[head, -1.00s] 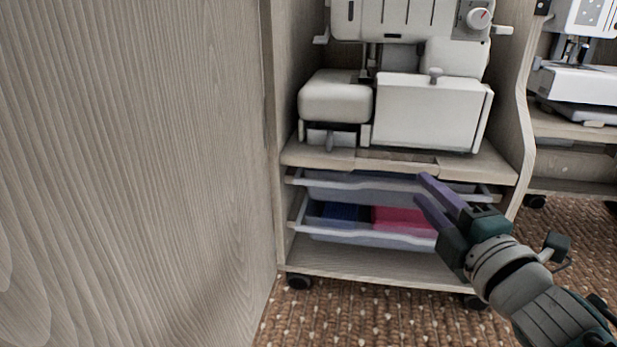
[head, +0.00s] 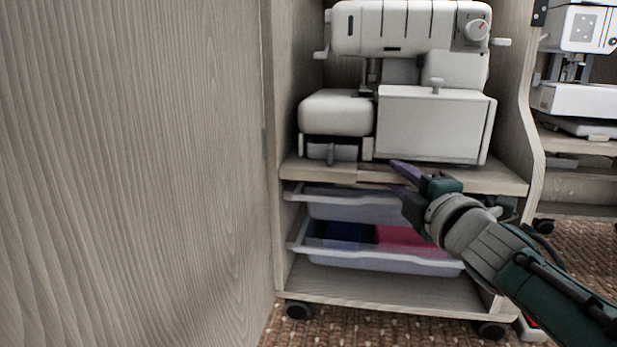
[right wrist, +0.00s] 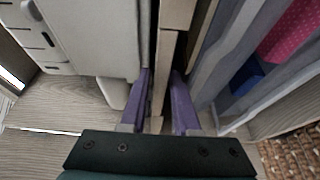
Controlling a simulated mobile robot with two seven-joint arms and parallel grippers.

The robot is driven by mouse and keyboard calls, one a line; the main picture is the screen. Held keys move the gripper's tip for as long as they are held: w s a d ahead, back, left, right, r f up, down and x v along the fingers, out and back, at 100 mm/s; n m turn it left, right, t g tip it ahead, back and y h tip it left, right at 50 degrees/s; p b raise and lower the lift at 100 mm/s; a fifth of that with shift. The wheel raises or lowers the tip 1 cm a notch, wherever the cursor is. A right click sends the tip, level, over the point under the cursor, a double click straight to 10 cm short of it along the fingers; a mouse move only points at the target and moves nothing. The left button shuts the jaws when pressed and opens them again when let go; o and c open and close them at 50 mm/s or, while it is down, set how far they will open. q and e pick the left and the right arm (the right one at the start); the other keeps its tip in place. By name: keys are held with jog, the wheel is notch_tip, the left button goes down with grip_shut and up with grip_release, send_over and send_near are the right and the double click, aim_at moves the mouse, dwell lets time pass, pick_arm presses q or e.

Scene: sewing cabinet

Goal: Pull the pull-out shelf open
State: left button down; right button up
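The pull-out shelf (head: 310,172) is a pale wooden board under a white sewing machine (head: 430,125) in the cabinet. A lighter strip with a recess lies along its front edge. My right gripper (head: 402,184) is at this front edge, right of its middle, with one purple finger above and one below. In the right wrist view the shelf's edge strip (right wrist: 160,82) runs between the two fingers (right wrist: 164,100), with a narrow dark gap by the right-hand finger. The gripper looks open around the edge. My left gripper is out of view.
Translucent trays with blue and pink contents, such as the lower tray (head: 380,262), sit under the shelf. A wooden panel (head: 130,170) fills the left. Another machine (head: 580,100) stands at the far right. Brown carpet (head: 360,318) lies in front.

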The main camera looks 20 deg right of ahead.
jog(key=shift+c, duration=0.3)
grip_shut()
dwell(1.0)
